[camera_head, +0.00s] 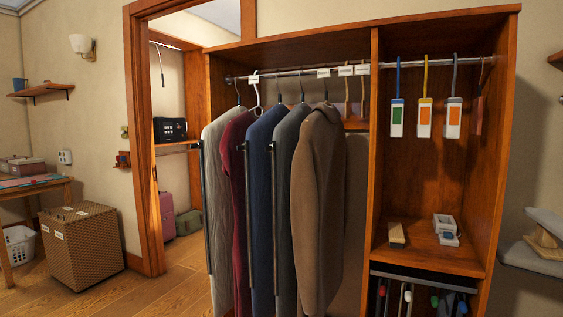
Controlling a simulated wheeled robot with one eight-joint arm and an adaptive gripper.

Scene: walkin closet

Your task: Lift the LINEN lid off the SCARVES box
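No box with a readable SCARVES label and no lid with a readable LINEN label can be made out in the head view. A brown woven hamper (82,255) stands on the floor beside that table. It is closed on top and carries small pale labels too small to read. My gripper is not in view.
A wooden wardrobe (372,150) with hanging garments (262,190) fills the middle and right. A white basket (20,245) sits under the table (40,184). An open doorway shows a black safe (170,129) and a pink suitcase (167,215). Wooden floor (150,296) is clear in front.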

